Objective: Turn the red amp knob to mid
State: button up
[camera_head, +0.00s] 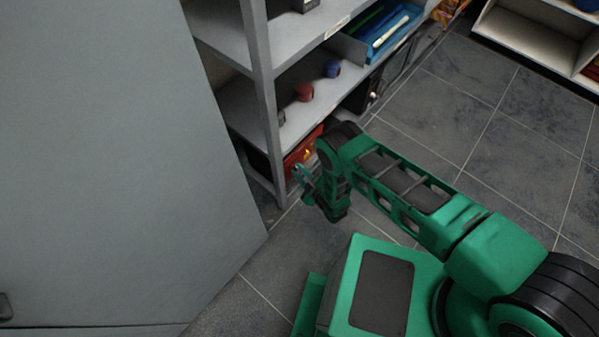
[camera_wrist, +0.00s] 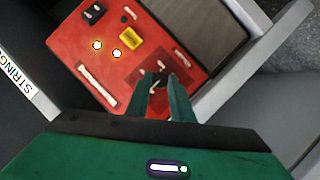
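The red amp (camera_head: 303,153) sits at the bottom of the grey shelf unit in the head view. Its red front panel (camera_wrist: 95,62) fills the upper middle of the wrist view, with two lit lamps, a yellow part, a black switch and white markings. A dark, small knob-like part (camera_wrist: 158,83) shows at the panel's lower right, near my fingertips. Its pointer direction is not clear. My gripper (camera_head: 303,178) is in front of the amp. In the wrist view its two green fingers (camera_wrist: 163,82) stand apart around the knob-like part. Contact cannot be told.
The shelf unit's post (camera_head: 268,120) stands left of the amp. A blue tray (camera_head: 385,38) is higher up. A grey panel fills the left. Tiled floor lies open at right.

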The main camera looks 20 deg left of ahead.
grip_shut()
jog(key=m+g, duration=0.1)
jog(key=m, duration=0.1)
jog(key=shift+w+r+m+g, duration=0.1)
jog(key=shift+w+m+g, duration=0.05)
jog(key=shift+m+g, duration=0.2)
jog(key=shift+w+d+m+g+y, duration=0.1)
jog(key=shift+w+m+g+y, duration=0.35)
jog(key=shift+m+g, duration=0.75)
jog(key=shift+w+d+m+g+y, duration=0.15)
jog(key=shift+m+g+y, duration=0.5)
jog(key=shift+m, duration=0.9)
jog(key=shift+w+d+m+g+y, duration=0.1)
jog(key=shift+w+m+g+y, duration=0.3)
jog(key=shift+m+g, duration=0.8)
jog(key=shift+s+m, duration=0.15)
jog(key=shift+m, duration=0.25)
